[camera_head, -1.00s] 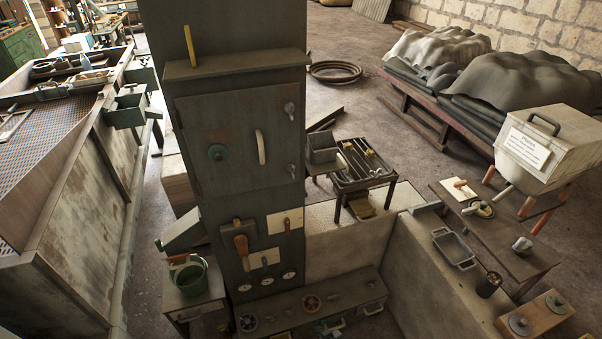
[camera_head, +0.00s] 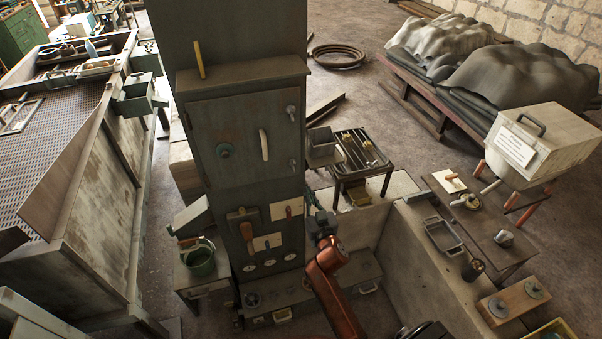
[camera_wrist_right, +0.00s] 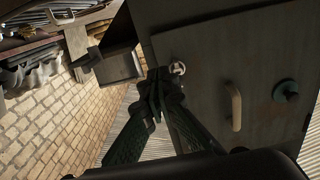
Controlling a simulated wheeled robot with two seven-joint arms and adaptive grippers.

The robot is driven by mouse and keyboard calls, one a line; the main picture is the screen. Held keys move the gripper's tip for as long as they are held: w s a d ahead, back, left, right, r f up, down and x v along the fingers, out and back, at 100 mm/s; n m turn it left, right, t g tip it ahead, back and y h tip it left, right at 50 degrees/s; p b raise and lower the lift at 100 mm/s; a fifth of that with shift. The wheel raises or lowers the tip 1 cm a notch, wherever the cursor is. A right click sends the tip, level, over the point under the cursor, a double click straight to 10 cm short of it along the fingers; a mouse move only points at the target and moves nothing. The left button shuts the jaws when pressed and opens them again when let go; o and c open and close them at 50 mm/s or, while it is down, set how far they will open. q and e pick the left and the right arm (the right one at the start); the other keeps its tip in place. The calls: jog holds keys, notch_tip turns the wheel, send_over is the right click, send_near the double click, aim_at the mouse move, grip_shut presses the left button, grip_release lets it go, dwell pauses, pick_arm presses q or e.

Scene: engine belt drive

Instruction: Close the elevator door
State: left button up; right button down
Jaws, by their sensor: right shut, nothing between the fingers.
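The elevator door (camera_head: 235,160) is a dark grey-green metal panel on the front of a tall column (camera_head: 235,35). It has a pale curved handle (camera_head: 264,145), a teal knob (camera_head: 224,150) and two latches at its right edge. I cannot tell whether it is slightly ajar. My right gripper (camera_head: 321,222) is below and right of the door, its fingers hard to make out. In the right wrist view, its dark fingertips (camera_wrist_right: 157,88) are together and empty, overlapping the door's edge near a round latch (camera_wrist_right: 177,68); contact is unclear. My left gripper is not in view.
Below the door are levers (camera_head: 247,232) and gauges. A small table (camera_head: 358,165) stands behind right. A low wall (camera_head: 425,265) and a bench (camera_head: 480,225) lie to the right.

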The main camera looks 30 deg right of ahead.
aim_at(298, 168)
jog(key=x, duration=1)
jog(key=shift+w+p, duration=0.15)
jog(key=shift+p, duration=0.2)
